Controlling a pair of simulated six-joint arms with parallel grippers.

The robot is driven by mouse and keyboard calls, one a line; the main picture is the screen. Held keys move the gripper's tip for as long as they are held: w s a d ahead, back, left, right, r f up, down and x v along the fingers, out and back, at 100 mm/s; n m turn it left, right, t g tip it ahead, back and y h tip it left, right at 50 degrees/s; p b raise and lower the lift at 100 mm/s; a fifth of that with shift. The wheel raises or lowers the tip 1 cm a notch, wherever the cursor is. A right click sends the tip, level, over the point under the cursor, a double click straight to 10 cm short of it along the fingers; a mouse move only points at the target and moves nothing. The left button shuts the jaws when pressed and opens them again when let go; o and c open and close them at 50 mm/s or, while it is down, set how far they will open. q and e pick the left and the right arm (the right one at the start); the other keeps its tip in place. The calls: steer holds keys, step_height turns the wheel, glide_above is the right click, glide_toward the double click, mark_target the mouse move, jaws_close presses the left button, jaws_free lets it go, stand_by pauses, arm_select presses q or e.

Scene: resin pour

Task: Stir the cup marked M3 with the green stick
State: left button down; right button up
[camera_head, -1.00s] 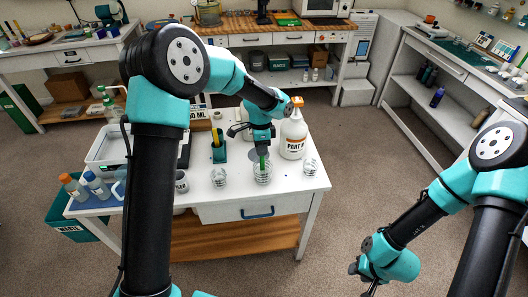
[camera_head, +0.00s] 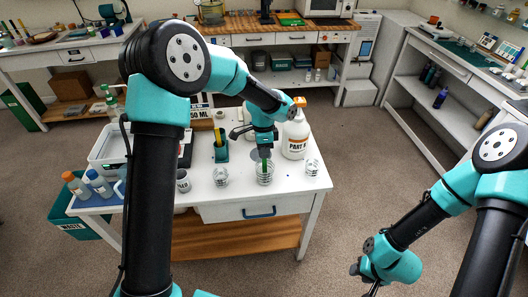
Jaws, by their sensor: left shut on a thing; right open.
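My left gripper (camera_head: 262,152) is above the white table and shut on the green stick (camera_head: 264,165). The stick points down into a clear cup (camera_head: 265,177), the middle one of three clear cups. Its lower end is inside that cup. Another clear cup (camera_head: 220,176) stands to its left and one more (camera_head: 312,167) to its right. The cup markings are too small to read, so I cannot tell which is M3. My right gripper (camera_head: 368,279) is open and empty, low over the floor at the right, away from the table.
A white bottle with an orange cap (camera_head: 295,138) stands behind the cups. A pale tray (camera_head: 104,150) and capped bottles (camera_head: 76,185) are at the table's left. The front right tabletop is clear.

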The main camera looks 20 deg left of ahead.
arm_select(q)
step_height(320, 180, up, 9)
steer(key=w, duration=0.1)
steer(key=shift+w+a, duration=0.35)
steer(key=shift+a, duration=0.05)
stand_by(0.8)
steer(key=shift+r, duration=0.1)
stand_by(0.4)
